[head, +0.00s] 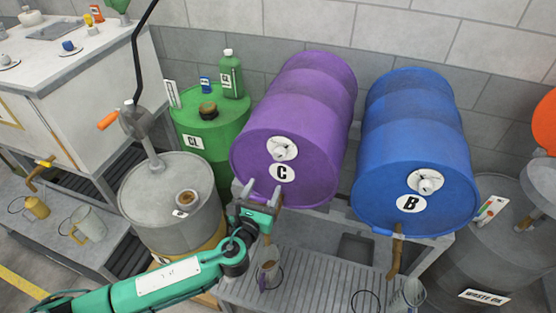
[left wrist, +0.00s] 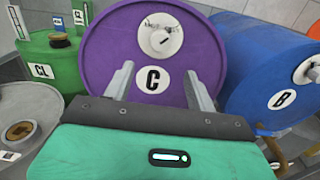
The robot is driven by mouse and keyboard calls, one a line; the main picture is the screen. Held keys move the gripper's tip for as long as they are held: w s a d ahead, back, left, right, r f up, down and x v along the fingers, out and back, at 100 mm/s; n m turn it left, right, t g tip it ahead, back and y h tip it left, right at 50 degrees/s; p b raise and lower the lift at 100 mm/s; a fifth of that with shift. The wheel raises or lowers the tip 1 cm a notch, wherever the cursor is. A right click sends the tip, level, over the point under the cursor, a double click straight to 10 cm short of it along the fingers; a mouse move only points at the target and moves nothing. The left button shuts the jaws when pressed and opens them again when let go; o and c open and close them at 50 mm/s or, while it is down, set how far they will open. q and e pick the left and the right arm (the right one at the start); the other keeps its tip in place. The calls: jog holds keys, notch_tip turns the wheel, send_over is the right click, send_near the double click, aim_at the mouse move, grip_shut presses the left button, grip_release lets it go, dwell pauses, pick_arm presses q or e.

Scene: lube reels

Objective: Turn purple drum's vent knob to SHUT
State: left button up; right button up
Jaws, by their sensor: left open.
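The purple drum (head: 310,95) lies on its side on a rack, its round face marked C toward me. Its white vent knob (head: 283,148) sits above the C label, and it also shows in the left wrist view (left wrist: 160,36) with a small dark pointer mark. The lettering around the knob is too small to read. My left gripper (head: 262,190) is open and empty, in front of the drum's lower face. In the left wrist view its two fingers (left wrist: 160,85) point at the face on either side of the C label, below the knob. My right gripper is not in view.
A blue drum (head: 415,130) marked B lies to the right on the same rack (head: 335,255). A green drum (head: 222,125) and a grey drum with a crank pump (head: 150,205) stand to the left. A mug (head: 269,273) sits below the purple drum.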

aim_at(278, 158)
pick_arm(q)
jog(key=p+x, duration=0.3)
jog(key=x, duration=0.8)
jog(key=shift+w, duration=0.1)
jog(key=shift+w+d, duration=0.3)
jog(key=shift+w, duration=0.35)
jog(key=shift+f, duration=0.1)
jog(key=c, duration=1)
